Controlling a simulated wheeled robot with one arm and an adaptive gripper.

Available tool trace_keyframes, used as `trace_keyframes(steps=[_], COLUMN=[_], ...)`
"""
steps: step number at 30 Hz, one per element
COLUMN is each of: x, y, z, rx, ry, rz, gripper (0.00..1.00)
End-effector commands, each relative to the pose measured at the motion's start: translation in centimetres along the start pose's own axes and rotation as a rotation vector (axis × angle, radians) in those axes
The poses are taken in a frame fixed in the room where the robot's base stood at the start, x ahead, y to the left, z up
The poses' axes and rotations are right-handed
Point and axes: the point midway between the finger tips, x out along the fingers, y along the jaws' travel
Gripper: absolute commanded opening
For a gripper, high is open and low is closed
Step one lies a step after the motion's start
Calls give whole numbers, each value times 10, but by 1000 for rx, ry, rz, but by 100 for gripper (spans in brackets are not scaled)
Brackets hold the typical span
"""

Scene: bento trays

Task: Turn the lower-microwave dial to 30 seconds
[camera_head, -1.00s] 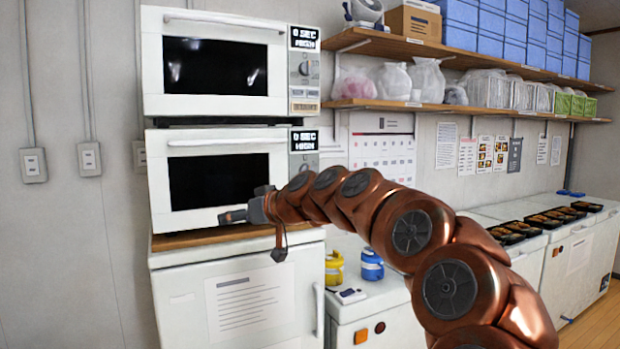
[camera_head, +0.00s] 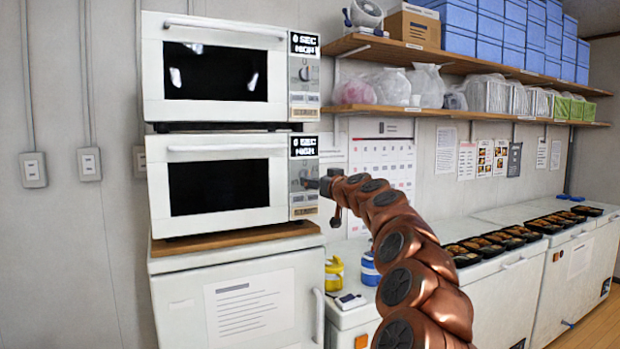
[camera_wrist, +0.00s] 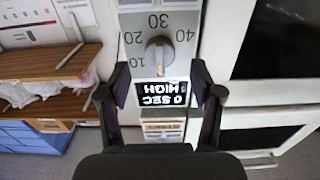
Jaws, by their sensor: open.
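The lower microwave (camera_head: 215,148) is white with a dark window, and its display (camera_head: 303,144) reads 0 SEC HIGH. Its round grey dial (camera_wrist: 159,55) shows upside down in the wrist view, with 10, 30 and 40 readable around it. A pale mark on the dial points toward the display (camera_wrist: 148,95). My gripper (camera_wrist: 161,85) is open, with one finger on each side of the panel near the dial and display. I cannot tell whether it touches anything.
The upper microwave (camera_head: 215,25) sits just above, its display (camera_head: 304,44) also at 0 SEC HIGH. Wooden shelves (camera_head: 470,60) with bags and boxes are to the right. A yellow container (camera_head: 334,270) and a blue one (camera_head: 369,268) stand below my arm.

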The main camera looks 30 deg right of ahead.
Motion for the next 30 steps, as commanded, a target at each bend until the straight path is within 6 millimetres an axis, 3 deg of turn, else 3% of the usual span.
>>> trace_keyframes(steps=[15,30], x=[37,46], y=[2,0], z=[-2,0], rx=[-1,0], ry=[2,1], rz=[3,0], gripper=[65,65])
